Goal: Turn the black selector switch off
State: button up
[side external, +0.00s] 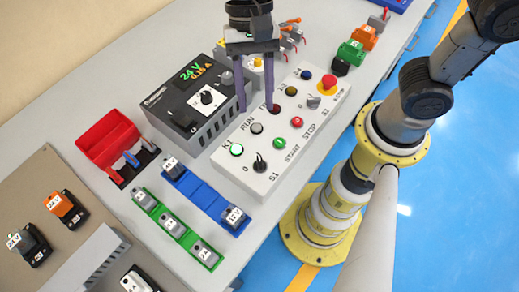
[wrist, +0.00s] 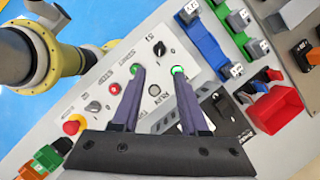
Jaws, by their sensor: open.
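The black selector switch (side external: 260,162) sits at the near left end of the grey control box (side external: 228,155), by the labels S1 and 0. In the wrist view, the black selector switch (wrist: 159,47) shows just past my fingertips, near the middle top. Its exact pointer direction is too small to tell. My gripper (side external: 255,108) is open and points down over the box, behind the switch in the side view. In the wrist view, my gripper (wrist: 158,74) has its two purple fingers apart with nothing between them but panel.
A lit green K1 lamp (side external: 236,149) is beside the switch. Red (side external: 298,122) and green buttons, a grey selector (side external: 313,101) and a red emergency stop (side external: 327,83) share the box. A power supply (side external: 190,100) stands behind it. Blue and green rails lie left.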

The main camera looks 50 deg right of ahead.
aim_at(260, 161)
jog(key=x, duration=1.3)
jog(key=shift+f, duration=0.15)
grip_shut()
